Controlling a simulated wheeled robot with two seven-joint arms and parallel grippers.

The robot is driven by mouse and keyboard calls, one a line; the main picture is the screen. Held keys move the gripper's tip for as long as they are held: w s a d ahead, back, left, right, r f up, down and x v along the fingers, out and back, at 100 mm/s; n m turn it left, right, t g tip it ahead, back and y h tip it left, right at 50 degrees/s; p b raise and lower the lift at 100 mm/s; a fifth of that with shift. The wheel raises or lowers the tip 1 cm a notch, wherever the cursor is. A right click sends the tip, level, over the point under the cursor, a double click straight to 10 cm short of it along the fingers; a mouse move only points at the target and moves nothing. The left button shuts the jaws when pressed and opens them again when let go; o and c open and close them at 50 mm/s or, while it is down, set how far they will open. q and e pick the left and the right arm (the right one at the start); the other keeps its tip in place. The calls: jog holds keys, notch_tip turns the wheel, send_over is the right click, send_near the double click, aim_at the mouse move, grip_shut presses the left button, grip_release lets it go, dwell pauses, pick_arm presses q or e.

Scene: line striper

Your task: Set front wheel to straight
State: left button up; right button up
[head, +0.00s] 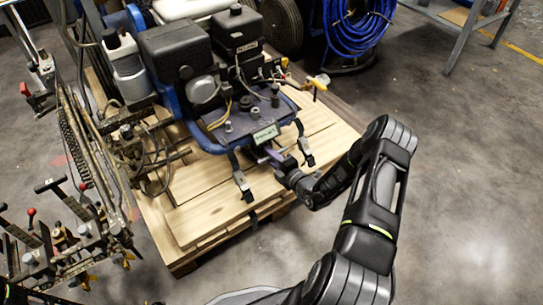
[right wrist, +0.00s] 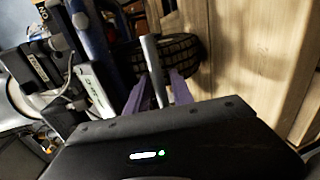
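The line striper (head: 180,55) stands on a wooden pallet at the upper left of the head view. My right gripper (head: 272,154) is low at its front edge, just below a small display box. In the right wrist view its two purple fingers (right wrist: 161,80) stand apart on either side of a slim grey metal rod or lever. A gap shows between rod and right finger; contact with the left finger is unclear. Just beyond the fingertips is the black treaded front wheel (right wrist: 183,52), which is hidden in the head view. Its heading is hard to judge. My left gripper is out of view.
The pallet (head: 200,222) has bare planks around the machine. Hoses, levers and metal arms crowd the left side. A blue hose reel (head: 352,28) stands behind, with a metal-legged table (head: 462,40) at upper right. The concrete floor at right is clear.

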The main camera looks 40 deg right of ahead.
jog(key=shift+o, duration=0.6)
jog(key=shift+s, duration=0.2)
jog(key=s+r+p, duration=0.1)
jog(key=s+p, duration=0.1)
jog(key=s, duration=0.5)
jog(key=shift+s+r+p, duration=0.15)
jog(key=shift+r+p, duration=0.1)
jog(key=shift+p, duration=0.05)
